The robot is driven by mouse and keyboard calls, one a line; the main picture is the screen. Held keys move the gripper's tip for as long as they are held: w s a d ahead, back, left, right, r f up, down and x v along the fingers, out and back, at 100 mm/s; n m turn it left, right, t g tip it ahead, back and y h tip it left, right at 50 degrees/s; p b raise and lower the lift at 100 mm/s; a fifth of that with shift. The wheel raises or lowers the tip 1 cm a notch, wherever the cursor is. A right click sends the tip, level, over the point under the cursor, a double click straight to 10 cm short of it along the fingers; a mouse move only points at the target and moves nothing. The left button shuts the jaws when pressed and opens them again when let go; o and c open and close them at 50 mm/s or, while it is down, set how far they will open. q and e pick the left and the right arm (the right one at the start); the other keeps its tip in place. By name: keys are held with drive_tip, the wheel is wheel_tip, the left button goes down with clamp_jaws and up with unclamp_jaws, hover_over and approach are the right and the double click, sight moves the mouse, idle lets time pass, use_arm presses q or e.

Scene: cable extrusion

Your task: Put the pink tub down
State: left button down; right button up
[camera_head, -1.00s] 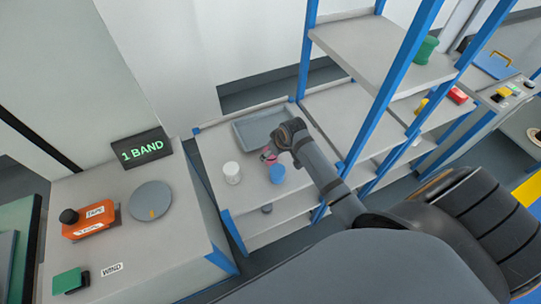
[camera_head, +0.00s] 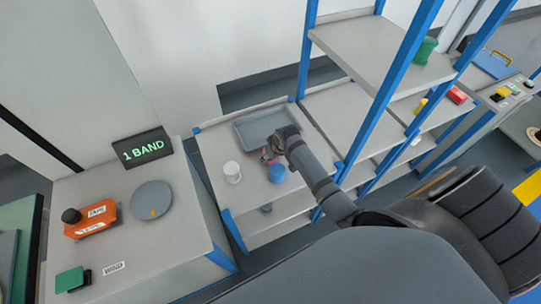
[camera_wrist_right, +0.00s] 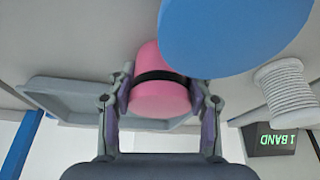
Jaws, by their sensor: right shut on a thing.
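The pink tub (camera_wrist_right: 160,98), with a black band around it, is between the two fingers of my right gripper (camera_wrist_right: 160,100) in the right wrist view. The fingers are shut on its sides. In the head view my right gripper (camera_head: 272,152) is over the shelf, by the front edge of the grey tray, and only a little of the pink tub (camera_head: 266,156) shows. I cannot tell whether the tub touches the shelf. My left gripper is not in view.
A blue tub (camera_head: 277,173) stands close to my right gripper, and a white spool (camera_head: 232,172) is to its left. The grey tray (camera_head: 246,128) lies behind on the shelf (camera_head: 208,150). Blue posts (camera_head: 385,90) rise at the right.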

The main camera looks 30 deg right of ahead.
drive_tip(key=shift+c, duration=0.5)
drive_tip(key=shift+r, duration=0.25)
wheel_tip(320, 180, up, 3)
drive_tip(key=shift+f, duration=0.2)
drive_tip(key=s+r+b, duration=0.1)
drive_tip(key=s+r, duration=0.9)
drive_tip(key=s, duration=0.4)
drive_tip(key=shift+a+b, duration=0.4)
